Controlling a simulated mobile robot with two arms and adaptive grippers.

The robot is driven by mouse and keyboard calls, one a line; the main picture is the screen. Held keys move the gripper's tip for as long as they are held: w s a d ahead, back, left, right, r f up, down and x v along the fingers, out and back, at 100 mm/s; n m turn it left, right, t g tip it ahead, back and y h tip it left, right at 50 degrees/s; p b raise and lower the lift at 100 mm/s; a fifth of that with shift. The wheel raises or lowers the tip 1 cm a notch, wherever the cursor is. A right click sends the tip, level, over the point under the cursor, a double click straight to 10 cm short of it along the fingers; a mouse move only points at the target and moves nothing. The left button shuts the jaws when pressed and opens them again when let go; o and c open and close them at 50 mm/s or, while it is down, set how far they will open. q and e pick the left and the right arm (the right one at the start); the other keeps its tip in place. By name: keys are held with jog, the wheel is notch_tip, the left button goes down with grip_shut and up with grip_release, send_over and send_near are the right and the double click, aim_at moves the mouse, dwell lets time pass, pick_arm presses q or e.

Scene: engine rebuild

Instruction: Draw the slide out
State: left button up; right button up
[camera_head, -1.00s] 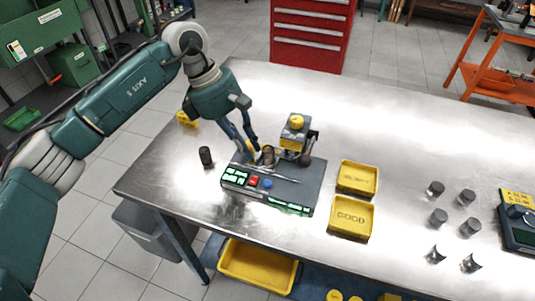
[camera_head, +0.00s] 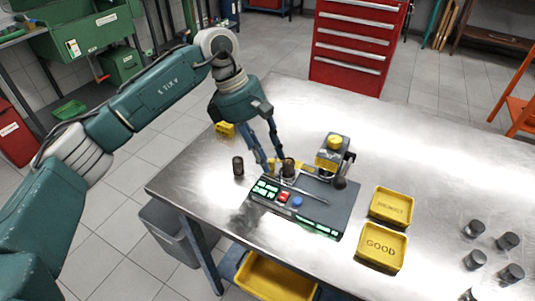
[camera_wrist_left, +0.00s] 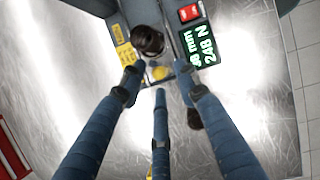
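The test device (camera_head: 330,205) is a dark base with green displays, a red button and a blue button. A dark ring-like part (camera_head: 288,168) sits at its left end; in the left wrist view it (camera_wrist_left: 148,40) lies just beyond the fingertips. A small yellow knob (camera_wrist_left: 161,73) shows between the fingertips; I cannot tell for certain whether it belongs to the slide. My left gripper (camera_head: 270,164) reaches down at the device's left end. Its three fingers (camera_wrist_left: 160,82) are spread around the knob, with no clear grip. My right gripper is not in view.
A dark cylinder (camera_head: 238,166) stands left of the device. Two yellow trays, one (camera_head: 391,207) behind the GOOD one (camera_head: 381,247), lie to its right. Several dark cylinders stand at the far right. The back right of the metal table (camera_head: 425,145) is clear.

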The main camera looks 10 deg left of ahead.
pick_arm(q)
jog(key=v, duration=1.1)
jog(key=shift+a+r, duration=0.25)
jog(key=shift+r, duration=0.05)
